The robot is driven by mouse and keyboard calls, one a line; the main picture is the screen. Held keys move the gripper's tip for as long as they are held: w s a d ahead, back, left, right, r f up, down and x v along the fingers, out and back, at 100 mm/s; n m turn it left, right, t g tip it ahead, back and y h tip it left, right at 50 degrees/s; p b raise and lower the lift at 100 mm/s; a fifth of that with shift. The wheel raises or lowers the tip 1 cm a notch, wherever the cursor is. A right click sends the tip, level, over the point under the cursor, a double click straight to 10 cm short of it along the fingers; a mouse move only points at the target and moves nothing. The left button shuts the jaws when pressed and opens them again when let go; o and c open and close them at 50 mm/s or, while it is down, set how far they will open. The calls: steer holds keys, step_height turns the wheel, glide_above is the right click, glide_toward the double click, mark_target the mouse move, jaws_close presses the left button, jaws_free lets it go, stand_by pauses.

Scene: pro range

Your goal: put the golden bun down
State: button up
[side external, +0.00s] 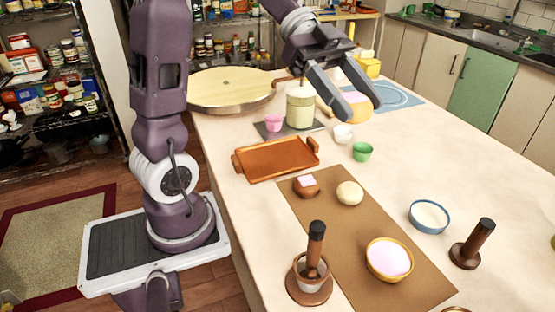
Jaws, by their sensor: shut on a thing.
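The golden bun (357,112) has a golden-orange side and a pink top. It is between the two fingers of my gripper (350,104), towards the back of the table. My gripper is shut on it, and the fingers point down and to the right in the picture. The fingers hide parts of the bun. Behind it lies a flat blue mat (402,96). I cannot tell from this one view how far the bun is above the table.
A lidded cream jar (300,108) stands left of the bun, beside a pink cup (274,122). White (343,135) and green (363,152) cups are in front. An orange tray (268,160) lies left. The brown mat (345,240) holds two buns and a bowl. The table's right side has free room.

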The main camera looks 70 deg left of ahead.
steer(key=shift+w+r, duration=0.3)
steer(key=shift+r, duration=0.1)
steer(key=w+a+f+n+t+y, duration=0.25)
steer(key=w+a+n+t, duration=0.2)
steer(key=w, duration=0.35)
steer(key=w+a+f+n+t+y, duration=0.1)
steer(key=w+a+n+t+y, duration=0.4)
steer(key=w, duration=0.3)
steer(key=a+n+g+y, duration=0.2)
steer(key=a+n+y, duration=1)
steer(key=a, duration=0.5)
step_height(320, 180, up, 4)
steer(key=f+n+g+y, duration=0.1)
steer(key=n+g+y, duration=0.3)
steer(key=n+g, duration=1)
glide_above(260, 163)
steer(key=n+t, duration=0.1)
step_height(260, 163, down, 28)
steer(key=shift+a+r, duration=0.1)
steer(key=shift+r, duration=0.1)
steer(key=shift+f, duration=0.1)
